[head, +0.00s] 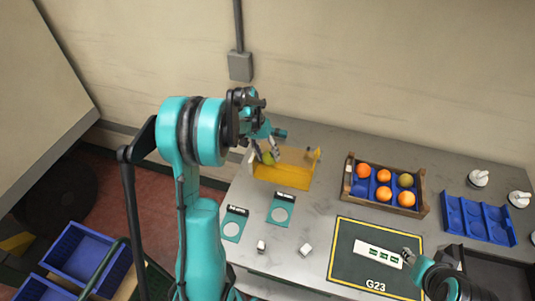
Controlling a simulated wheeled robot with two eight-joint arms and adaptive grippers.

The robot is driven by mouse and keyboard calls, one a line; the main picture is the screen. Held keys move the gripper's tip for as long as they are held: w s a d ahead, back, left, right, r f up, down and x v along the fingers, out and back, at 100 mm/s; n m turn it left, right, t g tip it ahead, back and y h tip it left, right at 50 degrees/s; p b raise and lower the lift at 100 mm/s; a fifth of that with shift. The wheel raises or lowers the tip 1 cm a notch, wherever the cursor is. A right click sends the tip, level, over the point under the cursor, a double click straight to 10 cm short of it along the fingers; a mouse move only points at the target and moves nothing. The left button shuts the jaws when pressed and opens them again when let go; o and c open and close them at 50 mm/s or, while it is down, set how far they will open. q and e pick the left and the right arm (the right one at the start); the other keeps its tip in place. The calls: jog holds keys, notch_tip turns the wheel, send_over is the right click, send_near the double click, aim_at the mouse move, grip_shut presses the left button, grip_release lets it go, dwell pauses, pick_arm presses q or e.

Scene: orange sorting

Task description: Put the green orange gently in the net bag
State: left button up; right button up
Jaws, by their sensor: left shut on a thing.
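My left gripper (266,154) is shut on the green orange (268,158), a small yellow-green ball mostly covered by the fingers. They are at the left part of the yellow-orange net bag (290,178), which is spread in a frame near the back of the grey table. I cannot tell whether the orange is inside the bag or above it. My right gripper (409,257) is low at the right, over the edge of the dark mat; its jaws are too small to read.
A blue tray (480,221) and white knobbed pieces (478,178) are at right. A dark G23 mat (345,265), two teal cards (283,208) and small white blocks (305,249) lie in front.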

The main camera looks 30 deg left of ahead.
pick_arm(q)
jog(key=o, duration=1.3)
jog(key=shift+c, duration=0.2)
jog(key=shift+r+p, duration=2.55)
jog(key=shift+r, duration=1.45)
jog(key=shift+s+d, duration=0.1)
jog(key=shift+d, duration=0.15)
jog(key=s+d+r+t+y+b, duration=0.2)
jog(key=s+d+b, duration=0.5)
jog(key=d, duration=0.2)
jog(key=s+d+f+m+t+b, duration=0.1)
jog(key=s+d+f+t+b, duration=0.1)
jog(key=s, duration=0.3)
jog(key=s+d+f+m+t+y+b, duration=0.1)
jog(key=s+d+f+t+b, duration=0.1)
jog(key=s, duration=0.4)
jog(key=d+f+b, duration=0.1)
jog(key=d+b, duration=0.1)
jog(key=shift+s+d+f+m+b, duration=0.2)
jog(key=shift+d+f+m+b, duration=0.1)
jog(key=shift+f+b, duration=0.1)
